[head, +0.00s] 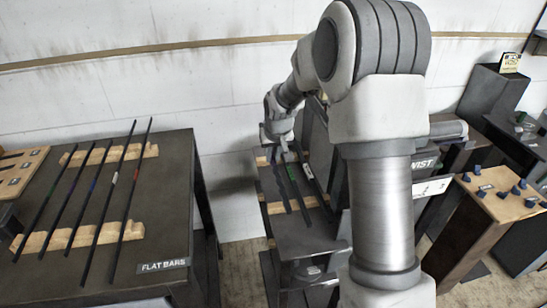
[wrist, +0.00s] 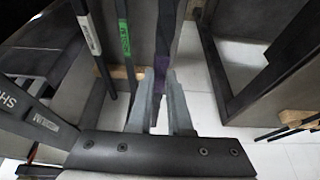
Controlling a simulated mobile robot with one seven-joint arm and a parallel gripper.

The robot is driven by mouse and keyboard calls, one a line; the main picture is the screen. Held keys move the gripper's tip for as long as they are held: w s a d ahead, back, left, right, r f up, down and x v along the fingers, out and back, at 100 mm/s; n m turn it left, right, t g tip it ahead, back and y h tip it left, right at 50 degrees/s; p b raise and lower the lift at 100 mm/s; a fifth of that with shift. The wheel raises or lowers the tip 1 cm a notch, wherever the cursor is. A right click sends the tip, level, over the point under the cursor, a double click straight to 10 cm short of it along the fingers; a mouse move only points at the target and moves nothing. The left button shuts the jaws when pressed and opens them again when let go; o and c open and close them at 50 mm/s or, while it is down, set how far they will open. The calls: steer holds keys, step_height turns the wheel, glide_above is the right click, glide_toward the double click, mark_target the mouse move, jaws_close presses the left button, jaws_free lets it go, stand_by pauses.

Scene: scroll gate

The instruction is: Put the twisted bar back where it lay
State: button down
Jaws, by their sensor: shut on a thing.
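The twisted bar (wrist: 161,66) has a purple mark and runs lengthwise between the two fingers of my gripper (wrist: 158,82) in the wrist view. The fingers are shut on it. In the head view my gripper (head: 286,150) is low over the small dark middle stand, at the far end of its bars. Beside the held bar are a bar with a green label (wrist: 123,38) and one with a white label (wrist: 91,36). A wooden rest (wrist: 127,73) shows below the bars. I cannot tell whether the held bar touches a rest.
A dark table with flat bars on wooden rests (head: 138,231) stands at the left, with a gap before the middle stand. At the right is a wooden-topped stand with blue knobs (head: 506,203). My arm hides part of the middle. The wall is close behind.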

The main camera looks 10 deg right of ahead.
steer(key=shift+f+b, duration=2.1)
steer(key=shift+f, duration=1.05)
steer(key=shift+f+b, duration=0.3)
steer(key=c, duration=0.8)
jaws_free()
steer(key=shift+o, duration=0.2)
steer(key=shift+s+f, duration=0.1)
steer(key=p+v, duration=0.3)
steer(key=v, duration=1.4)
steer(key=shift+r, duration=0.2)
steer(key=shift+s, duration=0.1)
